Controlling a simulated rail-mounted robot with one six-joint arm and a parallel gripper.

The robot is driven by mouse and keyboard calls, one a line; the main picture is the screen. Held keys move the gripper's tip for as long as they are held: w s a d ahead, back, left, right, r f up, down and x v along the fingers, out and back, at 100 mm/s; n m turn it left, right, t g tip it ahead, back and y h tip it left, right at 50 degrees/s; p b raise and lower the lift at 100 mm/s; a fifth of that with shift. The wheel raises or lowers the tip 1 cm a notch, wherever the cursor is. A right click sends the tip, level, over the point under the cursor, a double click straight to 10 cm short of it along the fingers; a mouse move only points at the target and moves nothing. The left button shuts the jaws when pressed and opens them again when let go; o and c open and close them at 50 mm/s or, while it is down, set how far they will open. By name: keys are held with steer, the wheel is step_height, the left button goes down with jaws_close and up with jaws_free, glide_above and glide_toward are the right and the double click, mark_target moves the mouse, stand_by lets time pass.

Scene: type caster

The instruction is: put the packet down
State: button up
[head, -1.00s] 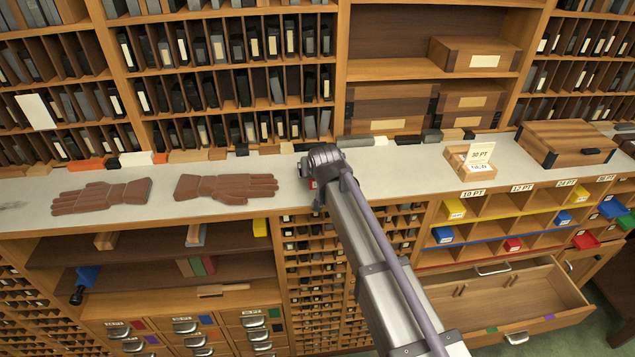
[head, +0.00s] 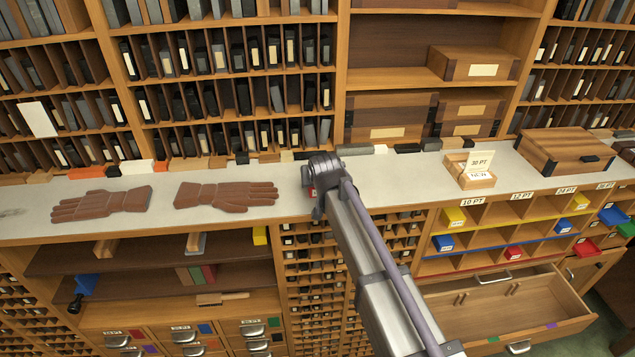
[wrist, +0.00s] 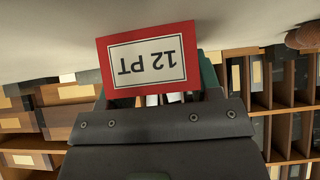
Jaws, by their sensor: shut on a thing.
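The packet (wrist: 105,67) is red with a white "12 PT" label, which reads upside down in the wrist view. My gripper (wrist: 180,97) is shut on it, and the packet sticks out past the dark gripper body. In the head view my gripper (head: 318,190) is over the pale countertop (head: 400,172), right of the brown gloves. Only a small red bit of the packet shows there; the arm hides the rest. I cannot tell whether the packet touches the countertop.
Two brown gloves (head: 225,195) lie on the counter to the left. A small wooden box (head: 455,170) with a "30 PT" card and a larger wooden case (head: 568,150) stand to the right. Low blocks line the back edge. An open drawer (head: 510,305) juts out below right.

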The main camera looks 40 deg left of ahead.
steer(key=shift+c, duration=0.7)
steer(key=shift+s+d+r+p, duration=0.1)
steer(key=shift+r+p, duration=0.45)
steer(key=shift+p, duration=0.1)
step_height(320, 180, up, 6)
steer(key=p, duration=0.6)
steer(key=shift+s+d+r, duration=0.1)
steer(key=shift+s+r, duration=0.05)
steer(key=shift+r, duration=0.1)
steer(key=s+d, duration=1.3)
steer(key=s, duration=0.1)
steer(key=shift+f, duration=0.3)
steer(key=shift+d, duration=0.1)
